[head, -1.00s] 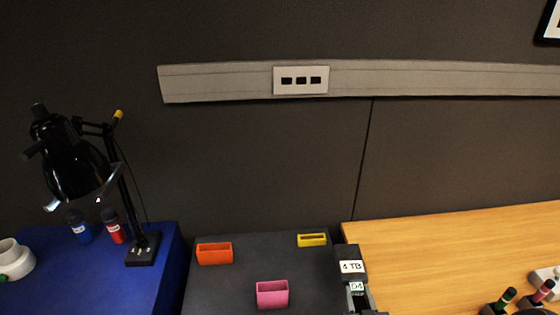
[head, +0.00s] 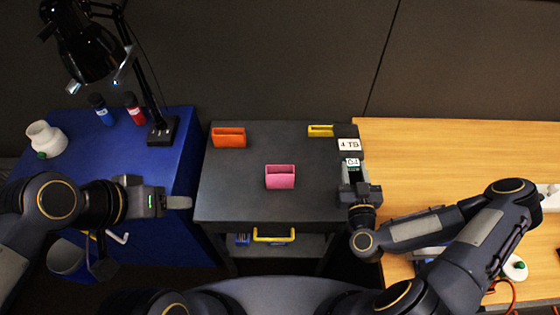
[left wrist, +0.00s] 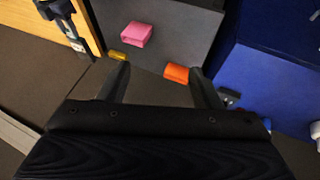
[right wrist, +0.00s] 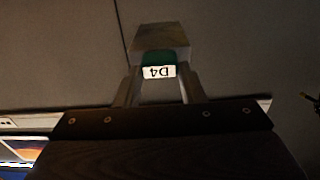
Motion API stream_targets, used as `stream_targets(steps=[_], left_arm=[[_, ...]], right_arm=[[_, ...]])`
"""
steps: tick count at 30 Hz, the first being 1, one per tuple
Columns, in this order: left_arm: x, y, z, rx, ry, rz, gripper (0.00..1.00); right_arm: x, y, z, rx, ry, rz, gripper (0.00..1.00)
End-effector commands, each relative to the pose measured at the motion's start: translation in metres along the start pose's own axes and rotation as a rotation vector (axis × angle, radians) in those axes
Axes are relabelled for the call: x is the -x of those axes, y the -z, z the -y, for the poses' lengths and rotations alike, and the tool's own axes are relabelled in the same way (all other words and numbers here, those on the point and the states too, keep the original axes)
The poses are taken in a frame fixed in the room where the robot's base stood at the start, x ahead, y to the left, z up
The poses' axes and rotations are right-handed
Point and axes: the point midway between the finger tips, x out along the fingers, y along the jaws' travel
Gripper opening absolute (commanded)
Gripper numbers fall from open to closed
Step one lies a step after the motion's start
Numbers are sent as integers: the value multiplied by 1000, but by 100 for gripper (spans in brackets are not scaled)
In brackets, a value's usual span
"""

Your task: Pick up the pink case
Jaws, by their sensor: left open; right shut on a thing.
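The pink case (head: 280,177) stands near the middle of the dark table, apart from both grippers. It also shows in the left wrist view (left wrist: 136,34). My left gripper (head: 188,202) is open and empty, to the left of the pink case near the table's left edge; its fingers show in the left wrist view (left wrist: 160,85). My right gripper (head: 352,172) is at the table's right edge, shut on a dark green thing labelled D4 (right wrist: 158,71). Part of that thing is hidden by the fingers.
An orange case (head: 229,138) and a yellow case (head: 320,131) stand farther back on the dark table (head: 240,205). A label reading 4 TB (head: 349,144) is at its right back. A blue cabinet (head: 180,150) with a black lamp (head: 162,130) is left; a wooden desk (head: 450,160) is right.

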Motion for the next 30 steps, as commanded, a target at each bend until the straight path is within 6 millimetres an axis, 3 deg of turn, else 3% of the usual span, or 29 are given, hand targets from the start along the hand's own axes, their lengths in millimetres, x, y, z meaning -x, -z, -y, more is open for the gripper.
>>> stream_targets(steps=[5, 11, 18, 24, 30], left_arm=[[-26, 38, -4, -231, -10, 107, 58], [-71, 84, -19, -526, -23, 224, 58], [-152, 121, -51, -888, -38, 367, 58], [-233, 132, -86, -1189, -53, 485, 58], [-298, 125, -115, -1425, -65, 577, 58]], right_arm=[[0, -15, 0, 0, 0, -1, 12], [0, -28, 0, 0, 0, -1, 12], [0, -45, 0, 0, 0, -2, 12], [0, -58, 0, 0, 0, -1, 12], [0, -66, 0, 0, 0, -2, 12]])
